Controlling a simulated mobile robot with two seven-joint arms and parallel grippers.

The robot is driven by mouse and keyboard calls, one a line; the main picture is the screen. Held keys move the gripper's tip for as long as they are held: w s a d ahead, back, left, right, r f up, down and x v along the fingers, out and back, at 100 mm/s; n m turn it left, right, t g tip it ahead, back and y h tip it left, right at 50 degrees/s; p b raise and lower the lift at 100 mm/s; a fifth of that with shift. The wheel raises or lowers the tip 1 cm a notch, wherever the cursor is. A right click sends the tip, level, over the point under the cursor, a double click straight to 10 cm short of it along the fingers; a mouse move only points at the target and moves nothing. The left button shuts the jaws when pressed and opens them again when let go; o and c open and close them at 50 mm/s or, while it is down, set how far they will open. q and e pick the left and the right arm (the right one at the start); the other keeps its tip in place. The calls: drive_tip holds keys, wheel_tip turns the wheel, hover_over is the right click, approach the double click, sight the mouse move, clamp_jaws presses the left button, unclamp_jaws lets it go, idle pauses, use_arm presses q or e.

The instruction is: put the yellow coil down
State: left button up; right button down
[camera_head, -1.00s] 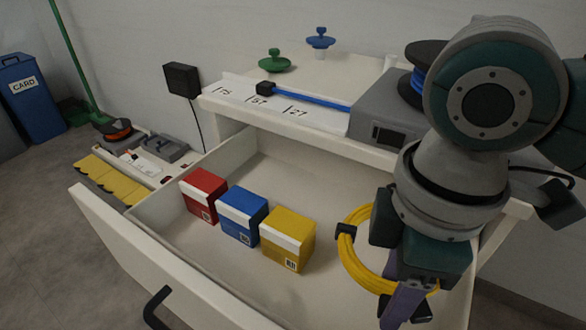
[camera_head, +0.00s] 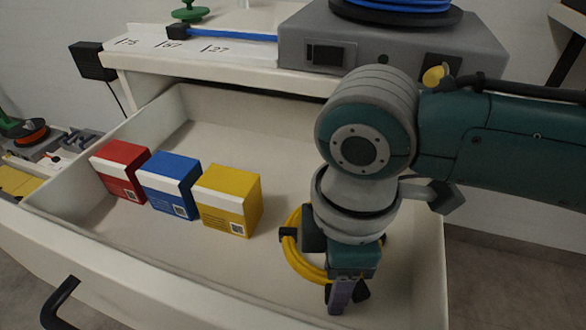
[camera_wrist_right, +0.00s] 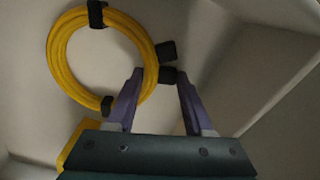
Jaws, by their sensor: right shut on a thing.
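The yellow coil (camera_head: 301,264), a ring of cable with black ties, is inside the open drawer (camera_head: 400,290), to the right of the yellow box. My right gripper (camera_head: 348,296) points down over the drawer and is shut on the coil; my arm hides part of the ring. In the right wrist view the coil (camera_wrist_right: 58,62) shows as a ring, with its edge and black end pieces by the purple fingers of the gripper (camera_wrist_right: 160,77). I cannot tell whether the coil touches the drawer floor. My left gripper is not in view.
A red box (camera_head: 120,172), a blue box (camera_head: 168,186) and a yellow box (camera_head: 229,202) stand in a row in the drawer's left part. The drawer floor behind them is clear. A grey device (camera_head: 385,45) with a blue spool (camera_head: 400,5) stands on the top behind.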

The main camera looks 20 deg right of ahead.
drive_tip(key=shift+w, duration=0.1)
drive_tip(key=shift+f, duration=0.1)
drive_tip(key=shift+c, duration=1.4)
unclamp_jaws()
wheel_tip(320, 180, up, 12)
drive_tip(key=p, duration=0.6)
drive_tip(key=shift+r, duration=0.2)
